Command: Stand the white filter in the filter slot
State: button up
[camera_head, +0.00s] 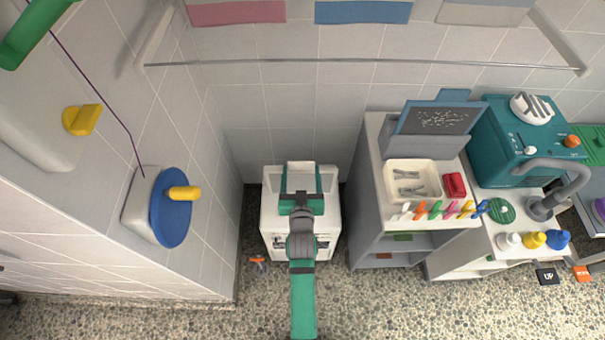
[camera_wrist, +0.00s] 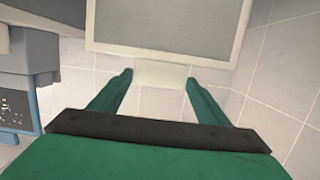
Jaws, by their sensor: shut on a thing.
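The white filter (camera_wrist: 170,48) is a flat panel with a pale frame and a grey face. In the wrist view it fills the top middle, and its pale tab (camera_wrist: 160,74) lies between the green fingertips. My gripper (camera_wrist: 160,80) is shut on that tab. In the head view my gripper (camera_head: 301,190) is over the white bin-like box (camera_head: 270,225) on the floor, and the filter (camera_head: 300,178) shows partly between the fingers. My arm hides part of the box. I cannot make out the filter slot in either view.
A grey shelf unit with a white tray (camera_head: 412,165) and a chalkboard (camera_head: 437,118) stands to the right. A teal machine (camera_head: 505,145) is beyond it. A blue disc with a yellow handle (camera_head: 171,208) juts from the left wall. A thin rail (camera_head: 360,61) crosses above.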

jog(key=shift+w+a, duration=0.25)
jog(key=shift+w, duration=0.45)
jog(key=f+x, duration=0.1)
jog(key=x, duration=0.6)
jog(key=shift+f, duration=0.25)
dwell(0.4)
jog(key=shift+f, duration=1.45)
jog(key=shift+f, duration=0.9)
